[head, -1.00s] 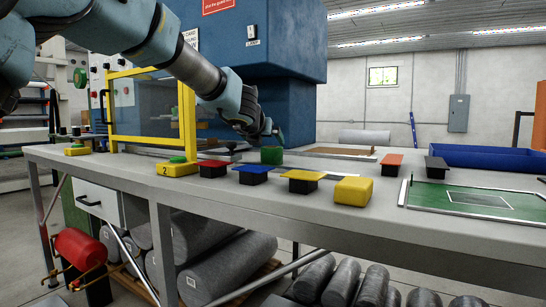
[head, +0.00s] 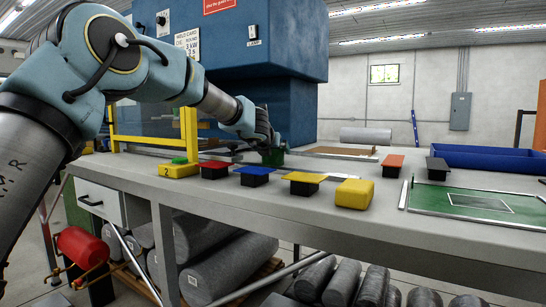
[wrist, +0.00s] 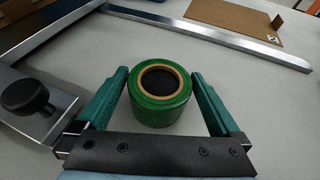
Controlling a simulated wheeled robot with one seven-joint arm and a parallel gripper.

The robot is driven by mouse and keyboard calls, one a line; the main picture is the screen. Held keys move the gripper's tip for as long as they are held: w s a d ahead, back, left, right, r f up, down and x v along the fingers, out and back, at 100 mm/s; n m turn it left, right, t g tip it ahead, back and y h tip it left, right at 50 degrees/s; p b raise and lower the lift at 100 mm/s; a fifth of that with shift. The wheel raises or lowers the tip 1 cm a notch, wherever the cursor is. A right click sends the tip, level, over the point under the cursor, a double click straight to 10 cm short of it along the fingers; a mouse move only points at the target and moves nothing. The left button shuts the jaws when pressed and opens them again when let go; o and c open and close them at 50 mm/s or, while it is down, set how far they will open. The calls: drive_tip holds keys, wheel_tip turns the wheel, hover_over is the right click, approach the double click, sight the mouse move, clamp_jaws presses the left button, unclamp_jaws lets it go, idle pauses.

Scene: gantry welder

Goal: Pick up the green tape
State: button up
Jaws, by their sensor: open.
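The green tape (wrist: 160,95) is a roll with a tan core, lying flat on the grey table in the wrist view. My gripper (wrist: 162,80) is open, with one green finger on each side of the roll. Gaps show between the fingers and the tape, so it does not look gripped. In the head view the green tape (head: 272,156) is at the back of the table, partly hidden by my gripper (head: 272,146).
Metal bars (wrist: 215,42) and a brown board (wrist: 235,22) lie beyond the tape. A metal block with a black knob (wrist: 24,95) is close on the left. Red, blue and yellow-topped blocks (head: 304,183) stand nearer the table's front edge.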

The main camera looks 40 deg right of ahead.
drive_tip(key=shift+c, duration=0.2)
drive_tip(key=c, duration=1.4)
drive_tip(key=shift+o, duration=0.2)
wheel_tip(320, 180, up, 28)
drive_tip(key=p, duration=1.6)
drive_tip(key=shift+a, duration=0.1)
